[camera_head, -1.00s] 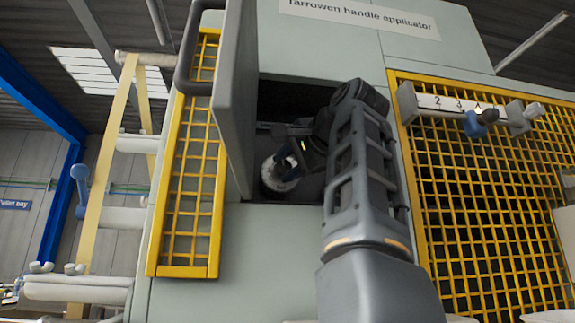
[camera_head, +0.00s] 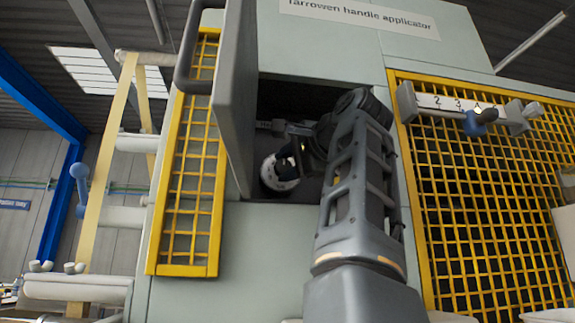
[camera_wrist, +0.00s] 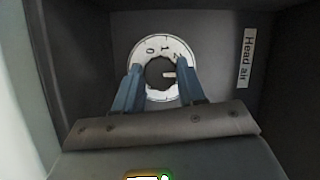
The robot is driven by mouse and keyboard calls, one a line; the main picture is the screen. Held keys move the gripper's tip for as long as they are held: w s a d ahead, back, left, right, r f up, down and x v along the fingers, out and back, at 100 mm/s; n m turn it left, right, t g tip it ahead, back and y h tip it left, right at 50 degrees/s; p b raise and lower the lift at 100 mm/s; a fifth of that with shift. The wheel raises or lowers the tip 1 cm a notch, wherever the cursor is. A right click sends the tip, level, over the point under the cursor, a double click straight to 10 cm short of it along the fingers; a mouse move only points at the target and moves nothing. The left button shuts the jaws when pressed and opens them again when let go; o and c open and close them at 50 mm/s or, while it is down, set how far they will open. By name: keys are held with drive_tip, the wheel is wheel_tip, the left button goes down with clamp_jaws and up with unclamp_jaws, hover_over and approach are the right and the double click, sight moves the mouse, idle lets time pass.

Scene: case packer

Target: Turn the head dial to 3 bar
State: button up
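The head dial is a white ring (camera_wrist: 161,46) with a dark knob (camera_wrist: 157,71) in its middle, on the back wall of a dark recess. The figures 0, 1 and 2 show along the ring's top in the wrist view. A light pointer mark on the knob points right. My gripper (camera_wrist: 158,70) has its two blue fingers apart, one on each side of the knob; I see no clear contact. They cover parts of the ring's sides. In the head view the dial (camera_head: 271,178) shows just below my gripper (camera_head: 287,153).
A "Head air" label (camera_wrist: 247,58) is beside the dial, turned sideways in the wrist view. An open grey door (camera_head: 233,100) stands left of the recess. Yellow mesh guards (camera_head: 480,200) flank it, and a numbered slide scale (camera_head: 450,103) is at upper right.

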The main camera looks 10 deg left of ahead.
drive_tip(key=o, duration=0.4)
drive_tip(key=shift+o, duration=0.2)
drive_tip(key=shift+d, duration=0.1)
drive_tip(key=b+v, duration=0.3)
drive_tip(key=v, duration=0.4)
drive_tip(key=shift+s+d, duration=0.2)
drive_tip(key=shift+s, duration=0.2)
